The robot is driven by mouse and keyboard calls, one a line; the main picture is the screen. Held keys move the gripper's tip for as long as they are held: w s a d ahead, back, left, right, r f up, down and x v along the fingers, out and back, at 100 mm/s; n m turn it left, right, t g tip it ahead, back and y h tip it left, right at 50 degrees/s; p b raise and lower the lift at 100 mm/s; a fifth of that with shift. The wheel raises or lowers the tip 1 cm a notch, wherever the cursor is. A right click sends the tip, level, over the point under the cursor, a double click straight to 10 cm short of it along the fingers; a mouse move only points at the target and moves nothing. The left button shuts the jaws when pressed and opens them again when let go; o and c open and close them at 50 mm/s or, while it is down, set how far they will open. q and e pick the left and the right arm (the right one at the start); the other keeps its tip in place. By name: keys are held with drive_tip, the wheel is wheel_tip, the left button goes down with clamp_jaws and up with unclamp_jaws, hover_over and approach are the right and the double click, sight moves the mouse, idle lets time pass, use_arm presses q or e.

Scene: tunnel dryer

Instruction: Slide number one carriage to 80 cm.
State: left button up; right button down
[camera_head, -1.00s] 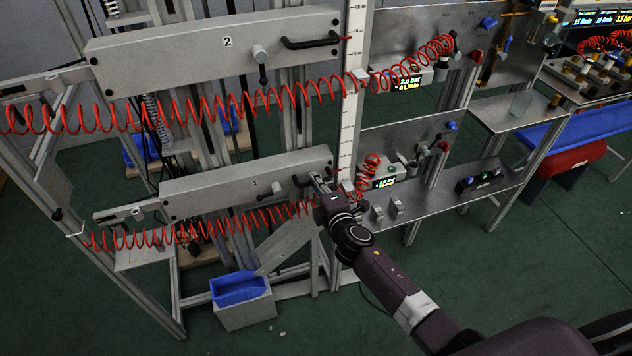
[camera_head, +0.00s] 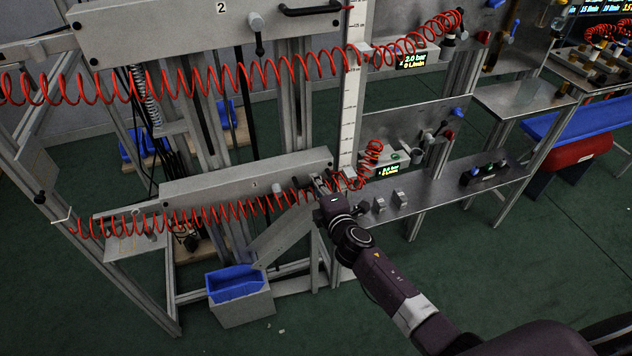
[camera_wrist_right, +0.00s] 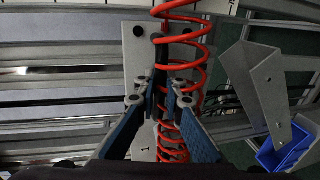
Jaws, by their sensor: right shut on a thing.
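The number one carriage (camera_head: 225,180) is the lower long grey panel marked 1, on the upright frame. My right gripper (camera_head: 320,186) is at its right end, shut on the black handle, which is mostly hidden in the head view. In the right wrist view, my right gripper (camera_wrist_right: 162,92) has its fingers closed around the dark handle (camera_wrist_right: 159,58), in front of the carriage's grey plate (camera_wrist_right: 134,70). The white vertical scale (camera_head: 348,115) stands just behind the carriage's right end; its marks there are too small to read. My left gripper is not in view.
A red coiled hose (camera_head: 225,213) runs along the lower carriage and passes close to my fingers. The number two carriage (camera_head: 170,32) is above. A grey box with a blue bin (camera_head: 235,283) stands below. A metal shelf (camera_head: 440,195) is to the right.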

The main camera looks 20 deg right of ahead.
drive_tip(key=f+b, duration=0.1)
drive_tip(key=f, duration=0.2)
drive_tip(key=f+b, duration=0.1)
drive_tip(key=shift+s+f+b, duration=0.25)
drive_tip(key=shift+b, duration=0.1)
drive_tip(key=c, duration=2)
unclamp_jaws()
drive_tip(key=shift+w, duration=0.1)
drive_tip(key=shift+r, duration=0.1)
drive_tip(key=shift+w, duration=0.1)
drive_tip(key=v, duration=1.2)
drive_tip(key=shift+r, duration=0.1)
